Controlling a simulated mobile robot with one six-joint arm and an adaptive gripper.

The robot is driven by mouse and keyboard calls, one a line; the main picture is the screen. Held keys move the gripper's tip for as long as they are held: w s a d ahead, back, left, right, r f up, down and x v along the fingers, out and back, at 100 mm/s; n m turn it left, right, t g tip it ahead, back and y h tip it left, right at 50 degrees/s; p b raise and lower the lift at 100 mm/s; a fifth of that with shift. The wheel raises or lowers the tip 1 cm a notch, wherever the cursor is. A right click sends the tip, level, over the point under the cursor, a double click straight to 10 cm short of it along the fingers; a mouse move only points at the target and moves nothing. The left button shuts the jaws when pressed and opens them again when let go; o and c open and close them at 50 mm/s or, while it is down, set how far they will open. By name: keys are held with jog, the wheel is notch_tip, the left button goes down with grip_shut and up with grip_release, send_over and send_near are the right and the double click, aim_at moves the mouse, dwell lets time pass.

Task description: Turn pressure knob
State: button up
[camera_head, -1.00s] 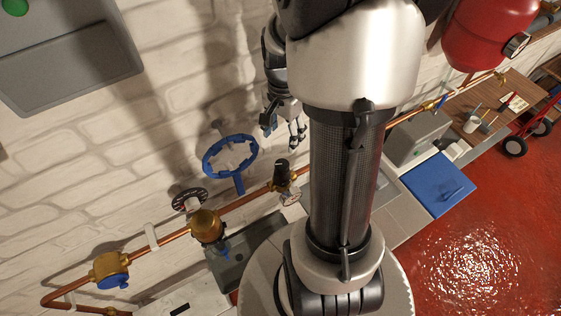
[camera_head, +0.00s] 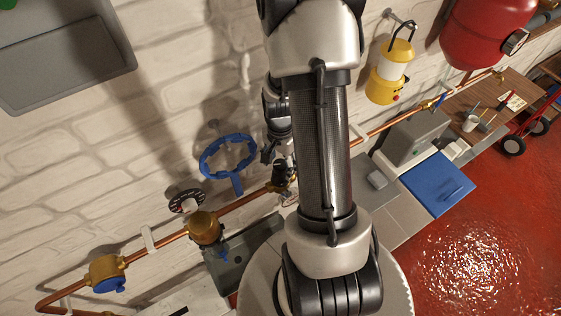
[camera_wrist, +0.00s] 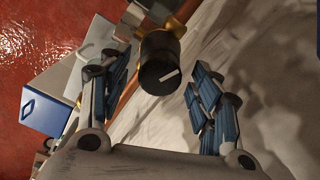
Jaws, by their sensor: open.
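The pressure knob (camera_wrist: 160,65) is a black cylinder with a white line on its face, on a brass fitting (camera_wrist: 178,27). In the wrist view it stands ahead of and between my open fingers, nearer the left one, with no visible contact. In the head view my gripper (camera_head: 277,160) is just above the pipe, right of the blue wheel. My arm and gripper largely hide the knob (camera_head: 281,174) there.
A blue handwheel (camera_head: 228,157) and a round gauge (camera_head: 186,201) are on the left, by the brick wall. A copper pipe (camera_head: 165,239) runs along the wall with a brass valve (camera_head: 204,228). A yellow lantern (camera_head: 389,77) hangs to the right.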

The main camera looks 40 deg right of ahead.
aim_at(280, 164)
jog(key=c, duration=1.1)
jog(key=n+b, duration=0.1)
jog(key=n, duration=0.3)
jog(key=shift+n, duration=0.4)
jog(key=o, duration=1.1)
notch_tip(280, 164, up, 12)
